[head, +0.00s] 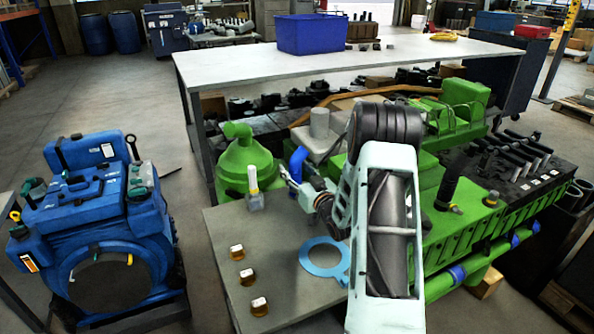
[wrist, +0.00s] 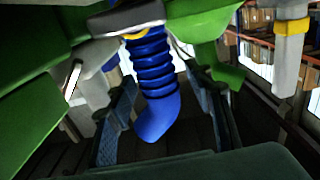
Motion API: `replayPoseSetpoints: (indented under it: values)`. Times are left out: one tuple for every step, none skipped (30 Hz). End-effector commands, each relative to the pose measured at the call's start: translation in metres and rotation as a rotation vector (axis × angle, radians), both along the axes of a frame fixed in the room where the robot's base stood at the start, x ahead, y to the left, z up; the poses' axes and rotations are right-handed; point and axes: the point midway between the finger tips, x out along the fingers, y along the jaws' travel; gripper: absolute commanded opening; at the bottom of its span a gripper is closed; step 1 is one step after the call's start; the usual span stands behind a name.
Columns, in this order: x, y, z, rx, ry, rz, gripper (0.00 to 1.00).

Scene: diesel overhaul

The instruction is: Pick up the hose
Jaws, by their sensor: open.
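The blue hose (wrist: 152,75) is ribbed along its upper part and ends in a smooth bent elbow lower down. In the wrist view it hangs from a dark and grey part at the top. My gripper (wrist: 163,108) is open, with one finger on each side of the hose and visible gaps between. In the head view the hose (head: 297,162) shows as a short blue piece below a grey part, and my gripper (head: 287,174) is beside its lower end. The hose's upper end is hidden.
A green engine (head: 460,215) lies on the right, close to my arm. A grey table (head: 225,290) holds a light blue ring gasket (head: 325,258), a small bottle (head: 254,190) and several small yellowish parts. A green housing (head: 243,163) stands left of the hose. A blue engine (head: 100,235) stands at left.

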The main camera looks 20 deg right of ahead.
Motion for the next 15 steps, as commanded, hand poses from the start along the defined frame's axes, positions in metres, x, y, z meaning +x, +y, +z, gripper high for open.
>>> replayPoseSetpoints:
  values:
    - [0.0023, 0.0001, 0.0001, 0.000, -0.001, 0.000, 0.47]
    - [0.0029, -0.0001, 0.0003, 0.000, -0.001, 0.000, 0.47]
    - [0.0032, -0.0002, 0.0003, 0.000, -0.001, -0.001, 0.47]
    - [0.0032, -0.0002, 0.0004, 0.000, 0.000, -0.001, 0.47]
    - [0.0030, -0.0002, 0.0003, 0.000, 0.000, -0.001, 0.47]
    - [0.0030, -0.0002, 0.0003, 0.000, 0.000, -0.001, 0.47]
    - [0.0029, -0.0002, 0.0003, 0.000, 0.000, -0.001, 0.47]
    - [0.0029, -0.0002, 0.0003, 0.000, 0.000, -0.001, 0.46]
    - [0.0028, -0.0002, 0.0002, 0.000, 0.000, -0.001, 0.42]
    - [0.0028, -0.0003, 0.0002, 0.000, 0.000, -0.001, 0.38]
    - [0.0027, -0.0002, 0.0002, 0.000, 0.000, -0.001, 0.35]
    - [0.0027, -0.0003, 0.0002, 0.000, 0.000, -0.001, 0.31]
    - [0.0027, -0.0003, 0.0002, 0.000, 0.000, -0.001, 0.27]
    - [0.0026, -0.0003, 0.0002, 0.000, 0.000, -0.001, 0.24]
    - [0.0026, -0.0003, 0.0002, 0.000, 0.000, -0.001, 0.20]
